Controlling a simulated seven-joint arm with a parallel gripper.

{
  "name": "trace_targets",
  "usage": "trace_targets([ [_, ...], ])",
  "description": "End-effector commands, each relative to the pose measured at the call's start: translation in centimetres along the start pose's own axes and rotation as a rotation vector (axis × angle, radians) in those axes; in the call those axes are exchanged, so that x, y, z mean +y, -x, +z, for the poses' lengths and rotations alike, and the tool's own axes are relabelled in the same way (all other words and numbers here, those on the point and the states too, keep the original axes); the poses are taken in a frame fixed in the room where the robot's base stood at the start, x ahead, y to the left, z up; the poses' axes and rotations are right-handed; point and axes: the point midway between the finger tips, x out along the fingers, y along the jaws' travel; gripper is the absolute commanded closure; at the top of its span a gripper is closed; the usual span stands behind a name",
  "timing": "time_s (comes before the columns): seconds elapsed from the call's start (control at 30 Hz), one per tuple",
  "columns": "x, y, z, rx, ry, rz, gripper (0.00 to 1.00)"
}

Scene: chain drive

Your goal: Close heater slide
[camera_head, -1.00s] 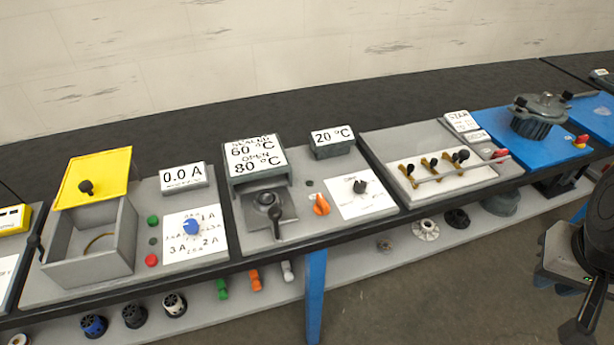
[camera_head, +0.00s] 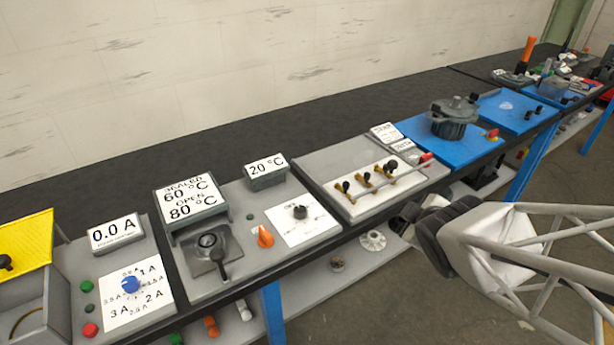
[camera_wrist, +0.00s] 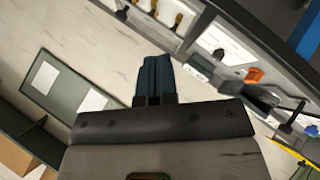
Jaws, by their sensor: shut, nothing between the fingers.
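In the wrist view, the dark fingers of my gripper (camera_wrist: 155,78) are together and empty.
An orange knob (camera_head: 265,236), a black dial (camera_head: 300,212) and a 20 °C display (camera_head: 266,171) stand right of the slide. A panel with several black-knobbed levers (camera_head: 391,166) is near my gripper. A 0.0 A panel (camera_head: 116,233) and yellow lid (camera_head: 24,243) are left.

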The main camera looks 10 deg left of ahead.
Motion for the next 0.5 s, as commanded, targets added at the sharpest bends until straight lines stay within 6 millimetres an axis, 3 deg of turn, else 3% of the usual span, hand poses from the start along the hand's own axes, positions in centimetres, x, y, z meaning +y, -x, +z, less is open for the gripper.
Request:
trace_targets([
  [0.2,-3.3,-2.6,-3.9,0.234,0.284,0.019,1.00],
  [0.5,-9.8,-3.6,-9.2,0.608,0.620,0.053,1.00],
])
